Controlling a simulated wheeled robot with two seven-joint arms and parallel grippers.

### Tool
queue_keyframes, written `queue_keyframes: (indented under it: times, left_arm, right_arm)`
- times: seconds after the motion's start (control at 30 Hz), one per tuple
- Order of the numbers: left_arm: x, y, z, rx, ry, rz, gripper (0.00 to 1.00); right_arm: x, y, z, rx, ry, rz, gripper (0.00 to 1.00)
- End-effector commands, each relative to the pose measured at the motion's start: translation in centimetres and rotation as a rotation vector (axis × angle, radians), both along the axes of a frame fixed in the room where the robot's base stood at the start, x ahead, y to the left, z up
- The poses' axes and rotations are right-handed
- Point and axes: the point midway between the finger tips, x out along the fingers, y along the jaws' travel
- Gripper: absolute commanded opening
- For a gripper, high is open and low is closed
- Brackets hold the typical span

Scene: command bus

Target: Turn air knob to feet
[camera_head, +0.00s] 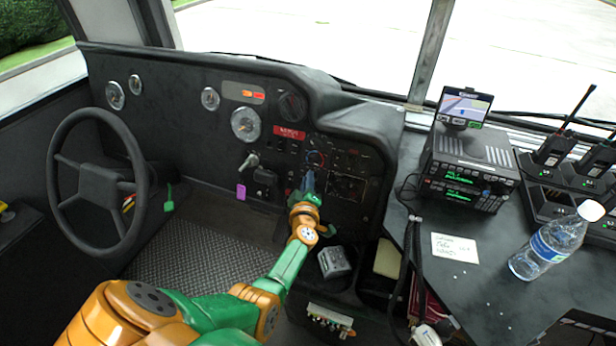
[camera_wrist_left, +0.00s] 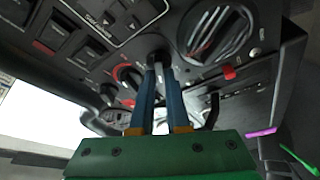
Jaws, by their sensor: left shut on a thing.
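The black dashboard panel (camera_head: 345,160) carries a group of small knobs and switches right of the gauges. My left gripper (camera_head: 308,182) reaches this panel from below, its blue fingers pointing at it. In the left wrist view the fingers (camera_wrist_left: 161,75) are shut on a small dark knob (camera_wrist_left: 157,53), one finger on each side. The fingers cover most of this knob, and I cannot read which mark it points to. A knob with a red ring (camera_wrist_left: 130,76) sits left of it, and a larger round ribbed dial (camera_wrist_left: 218,36) sits to its right. My right gripper is not in view.
The steering wheel (camera_head: 100,183) stands at the left. A key switch (camera_head: 249,162) and a purple tag (camera_head: 241,192) are left of my gripper. At the right, a side console holds a radio unit (camera_head: 468,165), a note (camera_head: 455,247) and a water bottle (camera_head: 553,240).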

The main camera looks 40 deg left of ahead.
Motion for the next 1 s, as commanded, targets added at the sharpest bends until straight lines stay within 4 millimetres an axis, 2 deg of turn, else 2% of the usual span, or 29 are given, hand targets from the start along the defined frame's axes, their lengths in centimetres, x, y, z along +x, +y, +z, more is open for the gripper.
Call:
queue_keyframes:
  times: [0.4, 1.0]
  left_arm:
    - [0.0, 0.1, 0.1, -0.200, -0.049, 0.076, 0.00]
    - [0.0, 0.1, 0.0, -0.245, -0.060, 0.094, 0.00]
  right_arm:
    - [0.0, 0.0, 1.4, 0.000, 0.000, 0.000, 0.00]
    - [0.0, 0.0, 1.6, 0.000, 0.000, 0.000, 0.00]
